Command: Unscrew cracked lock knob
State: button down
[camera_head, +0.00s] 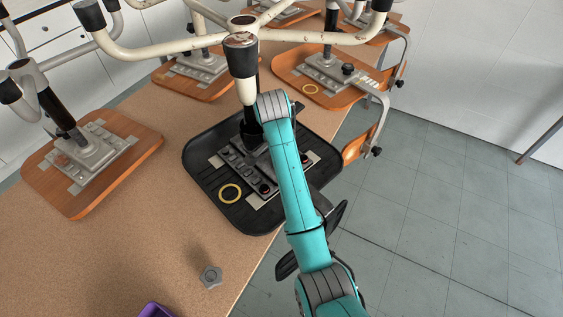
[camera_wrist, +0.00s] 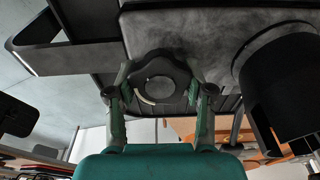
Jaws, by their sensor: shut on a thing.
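The lock knob (camera_wrist: 146,70) is dark and lobed with a round centre, and a pale curved mark shows at its lower left in the wrist view. My gripper (camera_wrist: 160,88) is shut on it, one finger on each side. The knob is close to the underside parts of the black upturned chair seat (camera_head: 207,185); whether it is still threaded there I cannot tell. In the head view my teal arm hides the gripper and the knob.
The black seat lies on a brown table (camera_head: 120,245), its column (camera_head: 241,60) standing up. A loose grey knob (camera_head: 210,277) and a purple container (camera_head: 155,310) lie in front. Orange upturned seats (camera_head: 60,185) stand left and behind. The floor (camera_head: 450,200) at right is mostly clear.

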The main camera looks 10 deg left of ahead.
jog(key=n, duration=0.5)
jog(key=shift+f+n+y, duration=0.1)
jog(key=shift+n+y, duration=0.2)
jog(key=n, duration=0.5)
jog(key=shift+s+y, duration=0.1)
jog(key=shift+y, duration=0.3)
jog(key=shift+n, duration=0.3)
jog(key=shift+r, duration=0.65)
jog(key=shift+r, duration=0.6)
